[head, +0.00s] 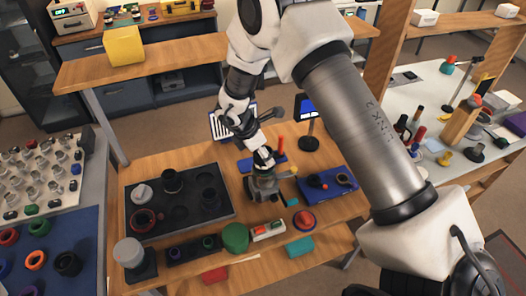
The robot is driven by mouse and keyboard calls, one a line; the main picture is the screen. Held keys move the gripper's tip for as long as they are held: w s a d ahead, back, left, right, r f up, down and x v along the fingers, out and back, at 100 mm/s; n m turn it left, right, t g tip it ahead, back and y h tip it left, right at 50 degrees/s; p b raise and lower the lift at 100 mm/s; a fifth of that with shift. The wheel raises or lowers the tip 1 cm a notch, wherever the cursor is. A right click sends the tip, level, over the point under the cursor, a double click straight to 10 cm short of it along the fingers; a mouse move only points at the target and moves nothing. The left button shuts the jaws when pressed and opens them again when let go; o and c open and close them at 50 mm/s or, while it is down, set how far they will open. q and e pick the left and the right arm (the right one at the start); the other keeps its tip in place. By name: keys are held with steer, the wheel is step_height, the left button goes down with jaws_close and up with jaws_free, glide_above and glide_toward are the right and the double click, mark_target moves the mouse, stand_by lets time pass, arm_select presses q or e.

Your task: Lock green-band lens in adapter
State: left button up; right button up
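My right arm comes in from the lower right and bends down over the workbench. Its gripper (263,158) points down just above a grey fixture (263,187) on the bench, and its fingers are too small to read as open or shut. I cannot tell whether it holds a lens, or which part is the adapter. A black tray (183,229) left of the fixture holds dark ring-shaped parts, one with a red band (144,219). A small part with a greenish ring (208,242) sits in a dark block at the front; I cannot confirm it as the green-band lens. My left gripper is out of view.
A blue tray (318,195) with dark parts lies right of the fixture. A black stand with a screen (308,108) rises behind.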

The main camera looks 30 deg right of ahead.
steer(key=shift+f, duration=0.1)
steer(key=shift+m+g, duration=0.3)
steer(key=shift+m, duration=0.3)
steer(key=o, duration=1.2)
steer(key=shift+c, duration=0.2)
steer(key=o, duration=0.4)
steer(key=shift+c, duration=0.2)
steer(key=shift+d, duration=0.1)
steer(key=v, duration=1.2)
steer(key=shift+w+d, duration=0.1)
steer(key=shift+d, duration=0.05)
